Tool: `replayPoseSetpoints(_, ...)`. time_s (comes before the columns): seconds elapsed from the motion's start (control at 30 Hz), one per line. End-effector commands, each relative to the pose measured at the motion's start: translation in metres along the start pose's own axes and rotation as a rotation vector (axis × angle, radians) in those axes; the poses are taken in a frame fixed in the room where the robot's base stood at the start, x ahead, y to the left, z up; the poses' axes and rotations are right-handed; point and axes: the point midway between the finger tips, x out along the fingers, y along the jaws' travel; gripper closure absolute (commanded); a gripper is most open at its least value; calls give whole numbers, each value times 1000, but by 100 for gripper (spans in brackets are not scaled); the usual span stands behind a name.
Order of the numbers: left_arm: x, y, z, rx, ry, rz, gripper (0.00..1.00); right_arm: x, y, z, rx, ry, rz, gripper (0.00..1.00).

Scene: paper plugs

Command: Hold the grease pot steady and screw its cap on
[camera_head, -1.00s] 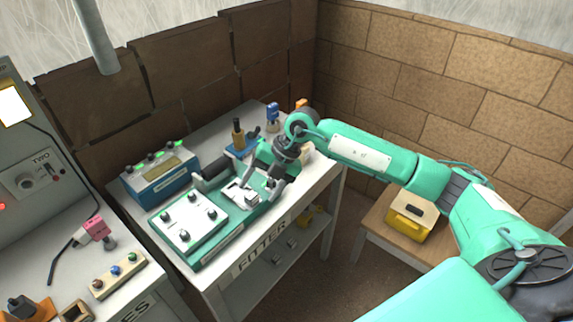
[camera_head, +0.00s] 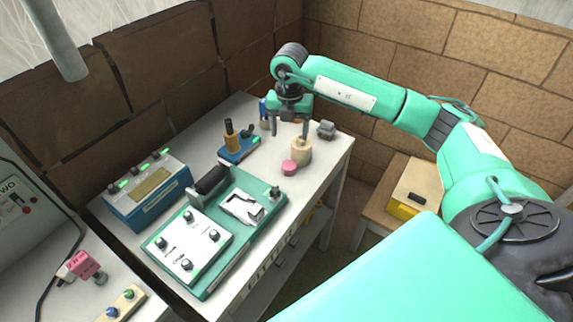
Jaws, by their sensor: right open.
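A beige round pot (camera_head: 301,152), which looks like the grease pot, stands upright near the right edge of the workbench. A small pink round piece (camera_head: 289,168), probably its cap, is on the bench just in front of the pot and to its left. My right gripper (camera_head: 289,131) points down with its fingers apart, above and behind the pink piece. Its right finger overlaps the top of the pot in the picture, and I cannot tell whether they touch. Nothing shows between the fingers. My left gripper is not in view.
A green fixture board (camera_head: 248,239) with a white knob panel (camera_head: 190,243) fills the bench front. A blue instrument box (camera_head: 147,199) is at left. A blue stand with a yellow-handled tool (camera_head: 229,135) and a grey part (camera_head: 326,130) stand farther back. A yellow box (camera_head: 408,202) sits on a stool.

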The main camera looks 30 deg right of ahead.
Motion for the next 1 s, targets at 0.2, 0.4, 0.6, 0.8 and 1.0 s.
replayPoseSetpoints(0.2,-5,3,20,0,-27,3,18,10,0,0,0,3,0,34)
replayPoseSetpoints(0.4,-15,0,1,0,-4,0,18,49,0,0,0,4,-2,34)
replayPoseSetpoints(0.6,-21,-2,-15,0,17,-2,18,79,1,0,0,3,0,34)
replayPoseSetpoints(0.8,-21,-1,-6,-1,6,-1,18,87,1,0,-2,1,2,34)
replayPoseSetpoints(1.0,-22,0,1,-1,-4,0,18,86,1,0,-1,1,2,34)
